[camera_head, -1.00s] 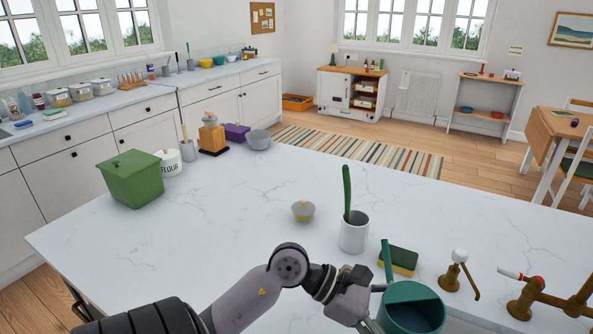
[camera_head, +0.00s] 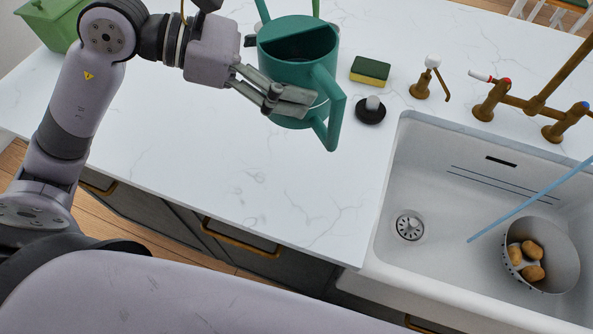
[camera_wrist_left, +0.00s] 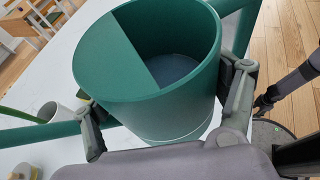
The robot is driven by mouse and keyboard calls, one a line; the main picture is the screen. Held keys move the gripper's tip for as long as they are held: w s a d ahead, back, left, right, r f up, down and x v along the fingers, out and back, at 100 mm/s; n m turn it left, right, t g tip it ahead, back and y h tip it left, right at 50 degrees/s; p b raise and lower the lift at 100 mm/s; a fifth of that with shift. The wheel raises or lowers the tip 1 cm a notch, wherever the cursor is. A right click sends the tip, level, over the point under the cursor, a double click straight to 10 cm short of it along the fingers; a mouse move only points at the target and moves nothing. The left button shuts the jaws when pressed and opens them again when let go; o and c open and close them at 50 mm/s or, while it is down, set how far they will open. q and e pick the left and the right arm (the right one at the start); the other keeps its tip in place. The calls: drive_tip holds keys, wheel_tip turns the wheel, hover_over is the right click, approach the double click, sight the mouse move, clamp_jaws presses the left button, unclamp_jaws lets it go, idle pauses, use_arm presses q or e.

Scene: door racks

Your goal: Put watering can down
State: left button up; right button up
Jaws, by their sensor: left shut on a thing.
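The teal watering can (camera_head: 290,45) is upright in the head view, left of the sponge and over the white marble counter (camera_head: 220,180). Its handle points down and right in the picture. My left gripper (camera_head: 290,100) is shut on the can's round body. In the left wrist view the can (camera_wrist_left: 120,70) fills the space between the two fingers, its open top half covered. I cannot tell whether its base touches the counter.
A green and yellow sponge (camera_head: 370,71) and a dark round item (camera_head: 371,112) lie right of the can. The white sink (camera_head: 440,200) holds a colander (camera_head: 565,255) with potatoes. A brass tap (camera_head: 520,105) stands behind it. The counter's front left is clear.

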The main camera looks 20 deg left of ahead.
use_arm(q)
drive_tip(key=shift+s+d+r, duration=0.15)
drive_tip(key=shift+s+r, duration=0.05)
drive_tip(key=shift+r, duration=0.1)
drive_tip(key=shift+s+f, duration=0.1)
drive_tip(key=shift+f, duration=0.05)
wheel_tip(320, 180, down, 19)
drive_tip(key=shift+f+p, duration=0.1)
drive_tip(key=shift+p, duration=0.45)
drive_tip(key=shift+f, duration=0.15)
drive_tip(key=shift+f+b, duration=0.1)
drive_tip(key=shift+b, duration=0.2)
drive_tip(key=o, duration=1.2)
drive_tip(key=shift+o, duration=0.2)
